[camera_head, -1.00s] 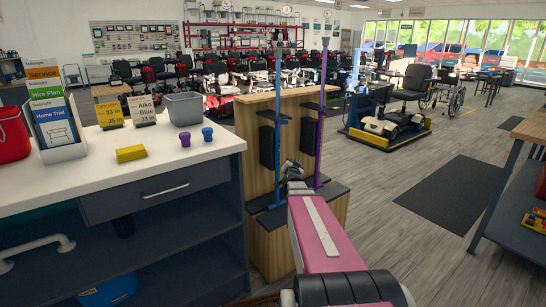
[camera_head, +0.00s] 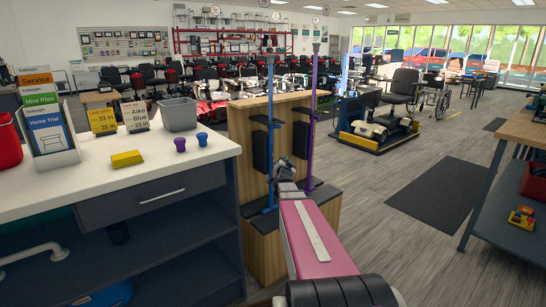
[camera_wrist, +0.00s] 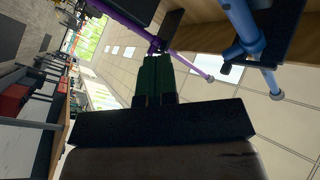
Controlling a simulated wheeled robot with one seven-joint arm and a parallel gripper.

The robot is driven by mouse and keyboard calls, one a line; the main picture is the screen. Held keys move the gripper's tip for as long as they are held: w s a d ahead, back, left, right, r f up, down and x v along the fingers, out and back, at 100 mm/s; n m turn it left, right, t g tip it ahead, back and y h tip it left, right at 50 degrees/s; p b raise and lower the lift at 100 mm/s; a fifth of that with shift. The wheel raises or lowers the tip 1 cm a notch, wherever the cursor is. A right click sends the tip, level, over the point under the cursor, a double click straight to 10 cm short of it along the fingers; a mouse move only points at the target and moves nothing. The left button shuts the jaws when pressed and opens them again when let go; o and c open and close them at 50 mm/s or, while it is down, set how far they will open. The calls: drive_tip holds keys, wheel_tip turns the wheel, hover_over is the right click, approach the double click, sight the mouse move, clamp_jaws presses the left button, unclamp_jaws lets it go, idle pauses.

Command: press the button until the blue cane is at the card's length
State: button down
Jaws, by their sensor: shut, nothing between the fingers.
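The blue cane (camera_head: 271,130) stands upright at the left of a wooden display stand (camera_head: 240,140); its shaft also shows at the upper right of the wrist view (camera_wrist: 243,30). A purple cane (camera_head: 312,110) stands to its right and crosses the upper left of the wrist view (camera_wrist: 125,18). My gripper (camera_wrist: 153,62) is shut and empty, its tips close to the purple shaft in the wrist picture; contact cannot be told. In the head view my gripper (camera_head: 286,166) is in front of the stand, between the canes. A pale card (camera_head: 135,115) and a yellow card (camera_head: 102,119) stand on the counter. The button cannot be made out.
A workbench (camera_head: 515,215) is at the right. Open floor and a dark mat (camera_head: 440,193) lie between.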

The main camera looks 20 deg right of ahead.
drive_tip(key=shift+w+a, duration=0.35)
drive_tip(key=shift+w, duration=0.6)
drive_tip(key=shift+w+a, duration=0.35)
drive_tip(key=shift+w, duration=0.55)
drive_tip(key=shift+w+a, duration=0.35)
drive_tip(key=shift+w, duration=0.6)
drive_tip(key=shift+w, duration=0.15)
drive_tip(key=shift+w+a, duration=0.15)
drive_tip(key=shift+w, duration=0.1)
drive_tip(key=shift+w+a, duration=0.25)
drive_tip(key=shift+w, duration=0.45)
idle(1.1)
drive_tip(key=shift+s, duration=0.15)
drive_tip(key=shift+s+d, duration=0.3)
drive_tip(key=shift+s, duration=0.65)
drive_tip(key=shift+s+d, duration=0.3)
drive_tip(key=shift+s, duration=0.45)
drive_tip(key=shift+s+d, duration=0.3)
drive_tip(key=shift+s, duration=0.45)
drive_tip(key=shift+s+d, duration=0.3)
drive_tip(key=shift+s, duration=0.45)
